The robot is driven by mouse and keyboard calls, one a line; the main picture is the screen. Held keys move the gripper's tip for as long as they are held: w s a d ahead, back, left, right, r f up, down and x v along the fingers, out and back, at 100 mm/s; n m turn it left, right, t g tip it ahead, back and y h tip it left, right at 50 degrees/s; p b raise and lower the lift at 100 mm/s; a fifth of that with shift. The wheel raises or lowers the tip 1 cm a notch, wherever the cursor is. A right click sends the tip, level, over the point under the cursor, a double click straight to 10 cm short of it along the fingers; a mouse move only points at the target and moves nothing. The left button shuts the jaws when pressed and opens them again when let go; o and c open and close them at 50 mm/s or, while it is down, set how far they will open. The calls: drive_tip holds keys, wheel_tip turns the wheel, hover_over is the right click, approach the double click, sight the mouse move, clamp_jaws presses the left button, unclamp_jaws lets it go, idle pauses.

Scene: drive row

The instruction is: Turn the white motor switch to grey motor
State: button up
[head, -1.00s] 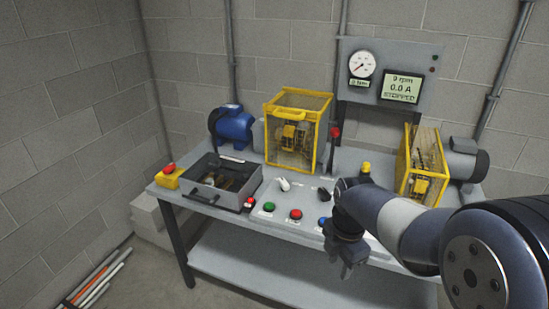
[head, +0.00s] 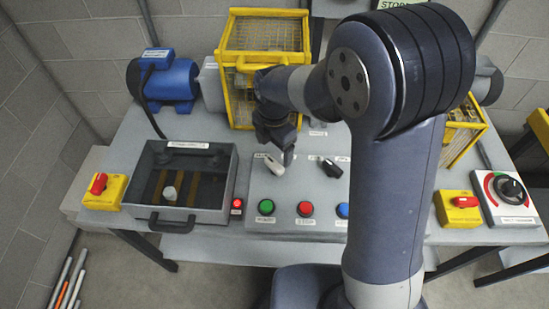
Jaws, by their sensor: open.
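The white motor switch (head: 272,164) is a pale lever knob on the grey control panel (head: 262,224), above the green button. It is tilted, its ends pointing upper left and lower right. Its label is partly covered and too small to read. My gripper (head: 287,158) points down just right of and above the white switch, close to it. The jaws are open and empty; whether they touch the knob I cannot tell. The blue motor (head: 170,82) stands at the back left. A grey motor (head: 486,82) shows partly behind my arm at the right.
A black selector (head: 332,167) sits right of the white switch. Green (head: 266,206), red (head: 306,208) and blue (head: 342,210) buttons line the panel front. A yellow cage (head: 262,60) stands behind. An open tray (head: 222,190) is left; a yellow switch box (head: 459,207) is right.

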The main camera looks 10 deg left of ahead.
sight(274, 163)
wheel_tip(274, 163, down, 6)
drive_tip(key=shift+f, duration=0.1)
idle(0.4)
drive_tip(key=c, duration=1)
